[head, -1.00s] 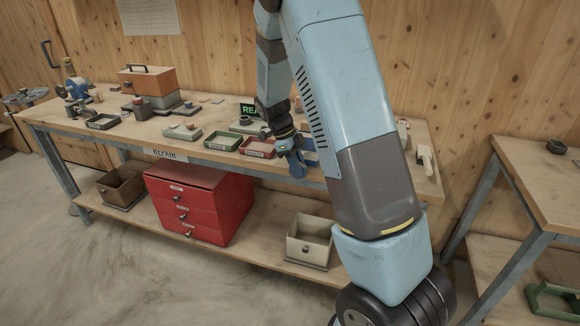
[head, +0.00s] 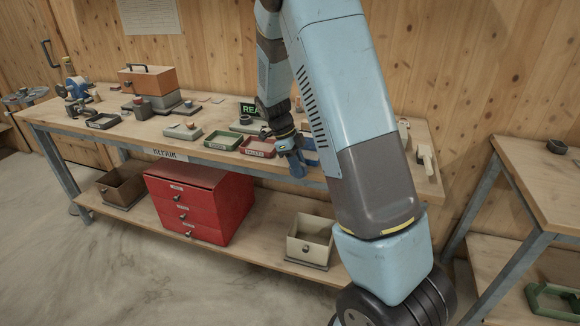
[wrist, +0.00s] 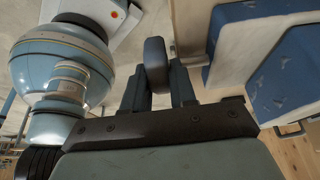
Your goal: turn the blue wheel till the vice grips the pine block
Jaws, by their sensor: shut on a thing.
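My gripper (head: 297,165) is at the front edge of the bench in the head view, pointing down beside a blue body (head: 311,147), probably the vice, mostly hidden behind my arm. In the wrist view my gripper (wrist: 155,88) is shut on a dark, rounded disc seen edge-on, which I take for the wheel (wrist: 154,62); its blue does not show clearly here. Scuffed blue parts (wrist: 285,75) stand at the right with a pale edge beside them. I cannot make out the pine block for certain, nor whether the vice jaws touch it.
A red tray (head: 257,147) and a green tray (head: 223,140) lie on the bench left of my gripper. A red drawer cabinet (head: 195,205) and a cream open box (head: 310,240) stand on the lower shelf. Another bench (head: 545,185) is at the right.

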